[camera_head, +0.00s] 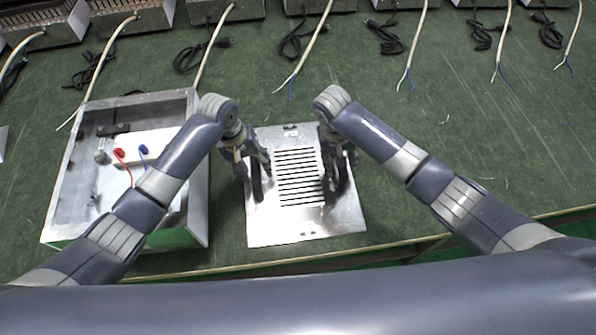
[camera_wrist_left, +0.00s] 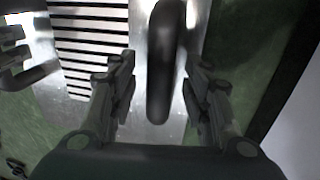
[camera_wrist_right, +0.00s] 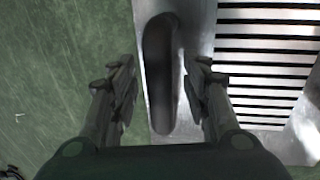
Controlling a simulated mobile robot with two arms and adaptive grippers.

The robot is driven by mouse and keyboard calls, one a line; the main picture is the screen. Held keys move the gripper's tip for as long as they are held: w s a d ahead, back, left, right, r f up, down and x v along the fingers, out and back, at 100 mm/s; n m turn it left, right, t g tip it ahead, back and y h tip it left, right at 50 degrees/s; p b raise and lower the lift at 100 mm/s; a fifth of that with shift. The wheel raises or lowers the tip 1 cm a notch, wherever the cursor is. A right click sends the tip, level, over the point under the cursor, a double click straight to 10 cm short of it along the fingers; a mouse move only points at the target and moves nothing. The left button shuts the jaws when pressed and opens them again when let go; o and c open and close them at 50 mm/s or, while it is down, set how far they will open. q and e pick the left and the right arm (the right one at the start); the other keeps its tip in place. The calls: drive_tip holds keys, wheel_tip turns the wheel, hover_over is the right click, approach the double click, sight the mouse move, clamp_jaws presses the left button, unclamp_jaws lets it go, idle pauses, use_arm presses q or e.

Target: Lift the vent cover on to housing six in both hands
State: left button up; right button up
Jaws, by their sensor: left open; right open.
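The vent cover (camera_head: 305,222) is a flat silver plate with a row of dark slots, lying on the green table. It has a dark upright handle on each side: the left handle (camera_head: 257,188) and the right handle (camera_head: 329,190). My left gripper (camera_head: 253,166) is open over the left handle; in the left wrist view that handle (camera_wrist_left: 161,60) stands between the spread fingers. My right gripper (camera_head: 338,150) is open at the right handle, which lies between its fingers in the right wrist view (camera_wrist_right: 158,75). An open metal housing (camera_head: 62,205) stands left of the cover; its number is not visible.
The housing holds a white block (camera_head: 150,147) and red and blue wire ends, partly hidden by my left arm. Several closed housings (camera_head: 130,17) with loose cables line the far edge. The green table (camera_head: 450,140) is mostly clear to the right.

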use_arm(q)
drive_tip(key=shift+f, duration=0.25)
use_arm(e)
drive_tip(key=shift+d+f, duration=0.1)
drive_tip(key=shift+f, duration=0.1)
use_arm(q)
clamp_jaws()
use_arm(e)
clamp_jaws()
use_arm(q)
drive_tip(key=shift+r, duration=0.15)
use_arm(e)
drive_tip(key=shift+w, duration=0.1)
